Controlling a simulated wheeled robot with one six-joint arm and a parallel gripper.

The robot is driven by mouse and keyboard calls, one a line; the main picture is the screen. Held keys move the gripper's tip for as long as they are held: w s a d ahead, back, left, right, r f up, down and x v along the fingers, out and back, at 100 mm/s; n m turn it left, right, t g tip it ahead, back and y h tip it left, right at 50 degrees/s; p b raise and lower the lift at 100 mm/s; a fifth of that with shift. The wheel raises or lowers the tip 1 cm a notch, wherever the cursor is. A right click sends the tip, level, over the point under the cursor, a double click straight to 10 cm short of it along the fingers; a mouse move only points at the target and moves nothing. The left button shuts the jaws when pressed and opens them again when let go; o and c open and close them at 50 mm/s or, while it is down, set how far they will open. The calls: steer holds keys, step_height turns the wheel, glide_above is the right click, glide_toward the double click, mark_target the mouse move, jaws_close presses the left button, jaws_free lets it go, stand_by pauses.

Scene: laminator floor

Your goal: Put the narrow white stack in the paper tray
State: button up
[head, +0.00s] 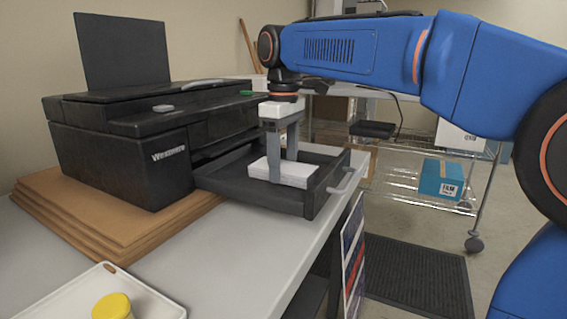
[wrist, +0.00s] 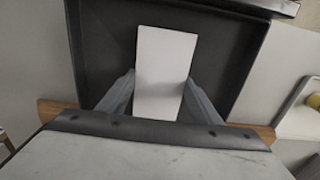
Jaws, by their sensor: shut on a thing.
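The narrow white stack (head: 294,173) is between the fingers of my gripper (head: 281,170), inside the black paper tray (head: 235,183). In the wrist view the white stack (wrist: 165,72) shows with a grey finger on each side, and my gripper (wrist: 160,95) is shut on it. The stack lies flat and low over the floor of the paper tray (wrist: 105,45); I cannot tell whether it touches the floor. The tray is pulled out from the black printer (head: 150,135) and has a light handle at its front.
The printer stands on brown boards (head: 85,215) on a grey table. A white tray (head: 60,300) with a yellow-topped item (head: 112,306) lies at the near left. A wire shelf (head: 400,175) with a blue box (head: 440,179) stands behind right. A dark mat (head: 415,275) lies on the floor.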

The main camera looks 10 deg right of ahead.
mark_target(284, 166)
steer(key=shift+f, duration=0.1)
steer(key=o, duration=1.2)
steer(key=shift+o, duration=0.2)
step_height(284, 166, up, 12)
